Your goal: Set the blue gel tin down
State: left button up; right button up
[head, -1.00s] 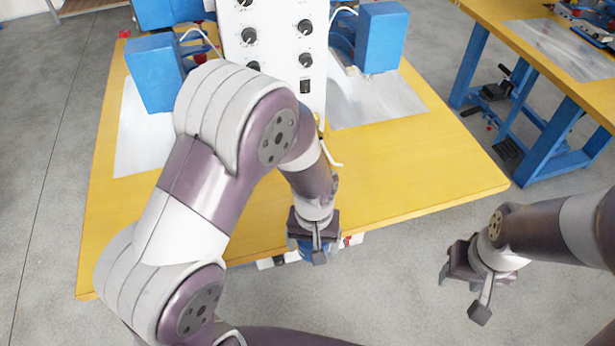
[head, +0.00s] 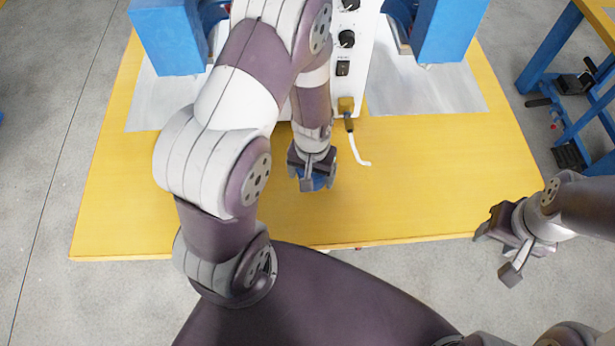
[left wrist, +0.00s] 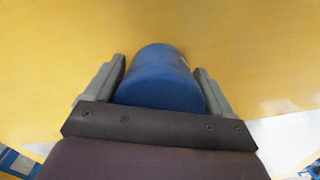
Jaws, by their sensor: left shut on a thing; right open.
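The blue gel tin (left wrist: 160,78) is a plain blue cylinder between the fingers of my left gripper (left wrist: 160,75) in the left wrist view. In the head view a little of the tin's blue (head: 318,183) shows at my left gripper (head: 313,180), which is over the yellow tabletop (head: 430,180). The left gripper is shut on the tin. I cannot tell whether the tin touches the table. My right gripper (head: 508,250) is open and empty, off the table's front right corner.
A white control box (head: 350,75) with black knobs stands at the back of the table. Blue machine parts (head: 168,35) flank it over grey metal sheets (head: 425,88). The front right of the table is clear.

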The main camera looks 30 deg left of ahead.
pick_arm(q)
jog(key=shift+w+a+f, duration=0.3)
jog(key=shift+a+f, duration=0.6)
jog(key=f, duration=0.3)
jog(key=shift+s+f, duration=0.2)
jog(key=shift+s, duration=0.05)
jog(key=shift+w, duration=0.15)
pick_arm(e)
jog(key=shift+w+f, duration=0.2)
jog(key=shift+w, duration=0.1)
pick_arm(q)
jog(key=shift+f, duration=0.1)
